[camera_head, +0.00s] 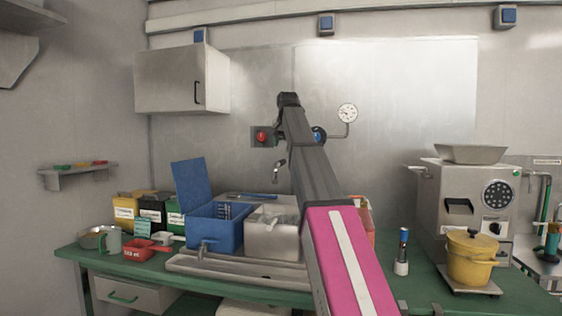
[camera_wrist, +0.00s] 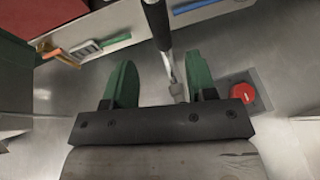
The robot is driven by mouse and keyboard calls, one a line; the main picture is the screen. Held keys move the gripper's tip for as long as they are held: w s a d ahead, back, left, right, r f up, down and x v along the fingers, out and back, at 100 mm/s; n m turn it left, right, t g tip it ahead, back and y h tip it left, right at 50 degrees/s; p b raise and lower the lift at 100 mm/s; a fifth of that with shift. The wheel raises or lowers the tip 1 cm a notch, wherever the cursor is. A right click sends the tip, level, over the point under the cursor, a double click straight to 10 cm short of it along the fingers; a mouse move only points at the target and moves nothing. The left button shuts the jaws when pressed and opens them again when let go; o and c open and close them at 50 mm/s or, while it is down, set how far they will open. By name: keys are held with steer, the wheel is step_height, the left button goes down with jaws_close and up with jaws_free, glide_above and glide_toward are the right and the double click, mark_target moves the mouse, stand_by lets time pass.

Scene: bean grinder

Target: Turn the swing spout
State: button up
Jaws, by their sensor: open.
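The swing spout (camera_head: 278,173) hangs below the wall fitting, just left of my arm in the head view; its upper part is hidden behind my arm. In the wrist view the spout (camera_wrist: 158,24) shows as a dark tube with a thin metal part running down between my two green fingers. My gripper (camera_wrist: 159,62) is open around it. The metal part lies closer to the right finger; I cannot tell whether they touch. In the head view my gripper is hidden behind my arm.
A red knob (camera_head: 262,137) sits left of my arm, also at the right in the wrist view (camera_wrist: 243,92). A blue knob (camera_head: 319,134) and gauge (camera_head: 347,113) are to its right.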

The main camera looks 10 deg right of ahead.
steer(key=x, duration=0.8)
jaws_close()
steer(key=shift+a, duration=0.1)
